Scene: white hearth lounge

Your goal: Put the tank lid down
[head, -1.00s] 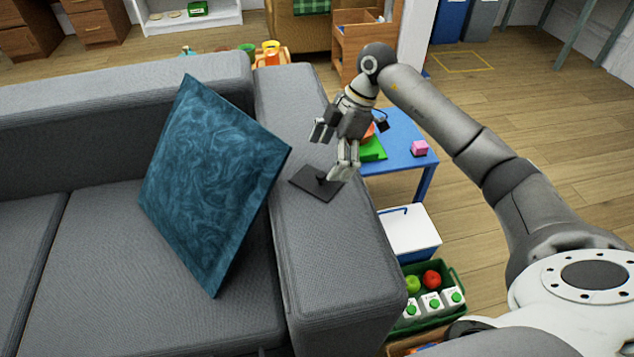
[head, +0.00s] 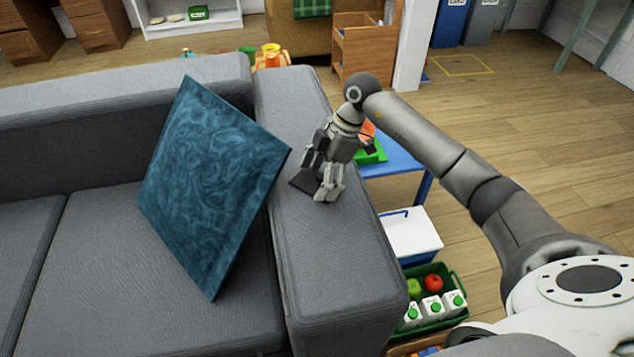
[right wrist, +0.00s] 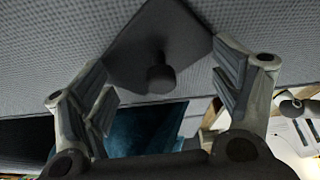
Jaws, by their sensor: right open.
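The tank lid (head: 301,182) is a thin dark plate lying on top of the sofa's right armrest. In the head view my right gripper covers most of it. The right wrist view shows the lid (right wrist: 145,40) with a round dark knob (right wrist: 160,77) standing up from it. My right gripper (head: 328,193) is over the lid, pointing down. In the right wrist view its fingers (right wrist: 163,78) are spread apart, one on each side of the knob, with gaps between. My left gripper is not in view.
The grey sofa armrest (head: 335,270) has bare room in front of the lid. A blue cushion (head: 212,185) leans on the sofa at left. Right of the armrest are a blue table (head: 400,163), a white-lidded box (head: 410,232) and a green crate (head: 458,283) with fruit and cartons.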

